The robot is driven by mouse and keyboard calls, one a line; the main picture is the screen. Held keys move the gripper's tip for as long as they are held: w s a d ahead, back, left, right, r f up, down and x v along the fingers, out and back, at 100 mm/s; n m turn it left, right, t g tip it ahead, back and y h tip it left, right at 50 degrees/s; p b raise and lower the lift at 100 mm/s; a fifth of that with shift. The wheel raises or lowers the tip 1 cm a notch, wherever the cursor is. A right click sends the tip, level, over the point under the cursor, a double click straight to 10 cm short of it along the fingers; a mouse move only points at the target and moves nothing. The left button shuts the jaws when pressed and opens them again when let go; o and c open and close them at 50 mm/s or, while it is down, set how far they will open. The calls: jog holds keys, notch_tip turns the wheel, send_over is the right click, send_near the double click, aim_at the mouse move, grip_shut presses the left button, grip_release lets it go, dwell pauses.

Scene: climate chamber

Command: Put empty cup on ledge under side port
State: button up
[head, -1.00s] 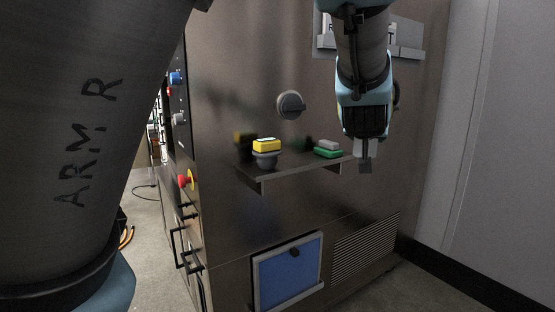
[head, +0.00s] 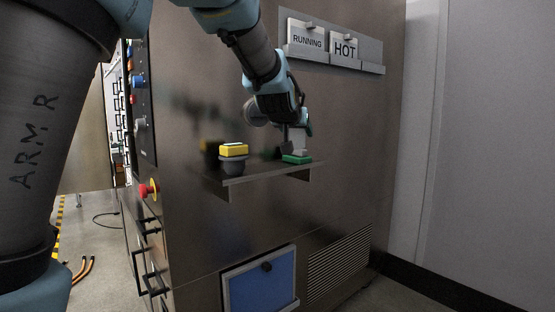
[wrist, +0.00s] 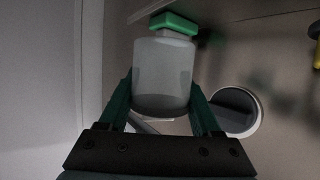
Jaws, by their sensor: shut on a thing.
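My gripper (head: 293,140) is at the right part of the ledge (head: 258,172), close to the chamber's side wall. In the wrist view my gripper (wrist: 162,98) is shut on a pale grey, cylindrical cup (wrist: 163,70), one finger on each side. I cannot see into the cup. The round side port (head: 254,112) is above the ledge, partly hidden by my arm.
RUNNING and HOT signs (head: 344,48) hang above right. A blue framed panel (head: 260,282) and a vent are below. A red knob (head: 149,190) sticks out at left.

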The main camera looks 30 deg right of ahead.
jog(key=w+f+b, duration=0.1)
jog(key=w, duration=0.1)
jog(key=w+a+f+b, duration=0.1)
jog(key=w, duration=0.1)
jog(key=w+f+b, duration=0.1)
jog(key=w, duration=0.2)
jog(key=shift+a+f, duration=0.25)
jog(key=shift+w+f+b, duration=0.2)
jog(key=shift+f+b, duration=0.25)
jog(key=shift+f, duration=1.25)
jog(key=o, duration=1.4)
jog(key=shift+f, duration=0.1)
